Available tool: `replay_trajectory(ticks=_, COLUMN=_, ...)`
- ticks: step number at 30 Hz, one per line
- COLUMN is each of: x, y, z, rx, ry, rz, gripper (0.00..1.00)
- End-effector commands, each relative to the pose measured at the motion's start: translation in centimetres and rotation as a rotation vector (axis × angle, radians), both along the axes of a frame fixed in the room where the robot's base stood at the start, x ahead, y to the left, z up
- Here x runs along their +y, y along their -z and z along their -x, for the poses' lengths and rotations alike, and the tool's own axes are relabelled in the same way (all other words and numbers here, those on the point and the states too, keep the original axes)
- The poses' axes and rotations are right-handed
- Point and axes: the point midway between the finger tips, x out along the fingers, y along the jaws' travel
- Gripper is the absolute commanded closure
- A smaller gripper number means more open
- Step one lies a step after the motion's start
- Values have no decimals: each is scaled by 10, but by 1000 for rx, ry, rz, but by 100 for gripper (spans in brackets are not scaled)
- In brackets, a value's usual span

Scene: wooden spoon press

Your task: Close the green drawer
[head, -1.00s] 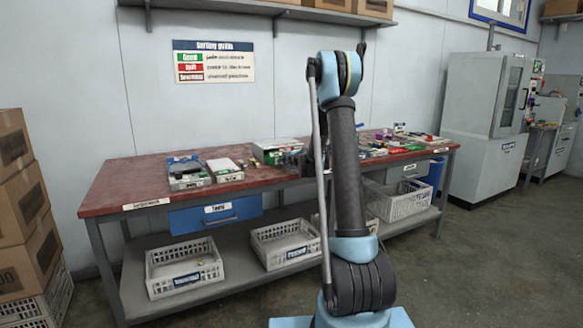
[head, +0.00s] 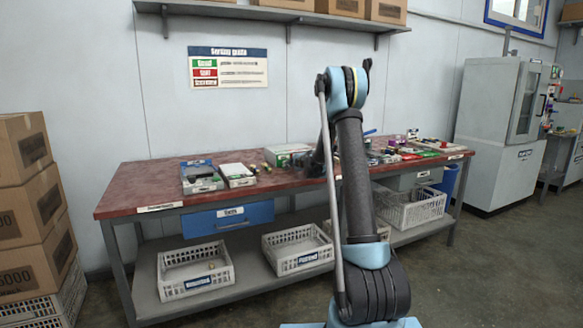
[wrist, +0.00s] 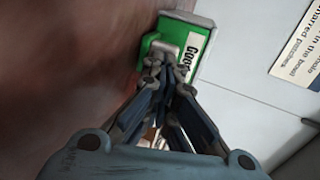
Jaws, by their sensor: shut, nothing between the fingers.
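The green drawer (wrist: 185,68), with a pale label reading "Good", shows near the top middle of the wrist view. It belongs to a small grey box (wrist: 186,19). In the head view the grey-white box (head: 290,150) stands towards the back of the bench, with some green visible on it. My gripper (wrist: 168,66) is shut and empty, its fingertips at the green front, close to or against the grey handle (wrist: 166,48). I cannot tell whether they touch, or how far out the drawer is. In the head view my arm hides most of the gripper.
The red-topped bench (head: 150,183) carries two trays of parts (head: 203,178) at left and clutter at right. A blue drawer (head: 228,217) sits under its top. White crates (head: 195,268) fill the lower shelf. Cardboard boxes (head: 30,210) are stacked at far left.

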Motion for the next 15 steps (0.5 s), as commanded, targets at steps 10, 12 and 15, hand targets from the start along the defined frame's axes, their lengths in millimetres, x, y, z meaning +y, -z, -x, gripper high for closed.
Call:
replay_trajectory(ticks=10, x=-13, y=-4, z=38, rx=1, ry=-6, rz=0, gripper=100)
replay_trajectory(ticks=12, x=-18, y=-7, z=49, rx=2, ry=-6, rz=1, gripper=100)
replay_trajectory(ticks=15, x=-24, y=-12, z=64, rx=1, ry=-5, rz=1, gripper=100)
